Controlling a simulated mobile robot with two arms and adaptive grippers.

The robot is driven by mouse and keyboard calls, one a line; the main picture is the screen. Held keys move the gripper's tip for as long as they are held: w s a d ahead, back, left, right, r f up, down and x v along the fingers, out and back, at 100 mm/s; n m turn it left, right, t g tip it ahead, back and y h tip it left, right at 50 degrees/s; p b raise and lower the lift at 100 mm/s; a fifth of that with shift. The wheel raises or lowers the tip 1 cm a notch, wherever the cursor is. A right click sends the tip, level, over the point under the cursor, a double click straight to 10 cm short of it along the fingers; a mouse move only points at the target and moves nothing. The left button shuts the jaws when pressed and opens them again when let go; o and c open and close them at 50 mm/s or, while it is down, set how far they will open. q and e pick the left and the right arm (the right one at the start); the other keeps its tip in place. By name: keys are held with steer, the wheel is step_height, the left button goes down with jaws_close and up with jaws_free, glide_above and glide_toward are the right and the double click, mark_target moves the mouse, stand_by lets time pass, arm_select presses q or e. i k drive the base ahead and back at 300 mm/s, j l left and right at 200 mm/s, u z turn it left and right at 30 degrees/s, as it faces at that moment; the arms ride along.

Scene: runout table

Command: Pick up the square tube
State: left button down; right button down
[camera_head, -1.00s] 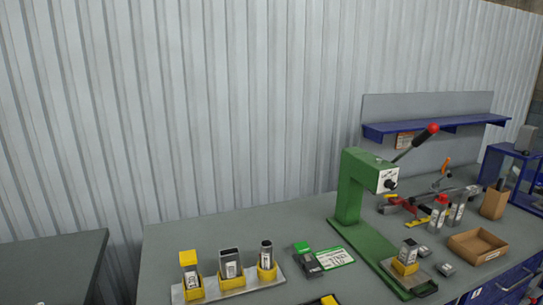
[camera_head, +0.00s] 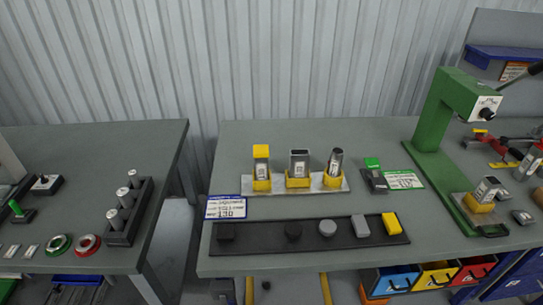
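Three tubes stand upright in yellow holders on a light metal plate (camera_head: 337,188) on the grey table. The left one is a square tube (camera_head: 261,171) with a yellow top. The middle one is a wider rectangular tube (camera_head: 299,166) with a dark open top. The right one is a round tube (camera_head: 334,165), slightly tilted. Another angular metal tube (camera_head: 487,188) stands in a yellow holder on the base of the green press at the right. Neither of my grippers is in view.
A black strip (camera_head: 262,235) with dark, grey and yellow caps lies in front of the tubes. The green press (camera_head: 434,125) stands to the right. A gap separates this table from the left table (camera_head: 90,150), which carries a black rack of cylinders (camera_head: 127,212).

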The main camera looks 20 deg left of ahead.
mark_target(260, 164)
steer(key=l+u, duration=0.1)
steer(key=u, duration=0.35)
steer(key=i+l+u, duration=0.1)
steer(key=u, duration=0.3)
steer(key=l+u, duration=0.2)
steer(key=u, duration=0.25)
steer(key=l+u, duration=0.15)
steer(key=u, duration=0.25)
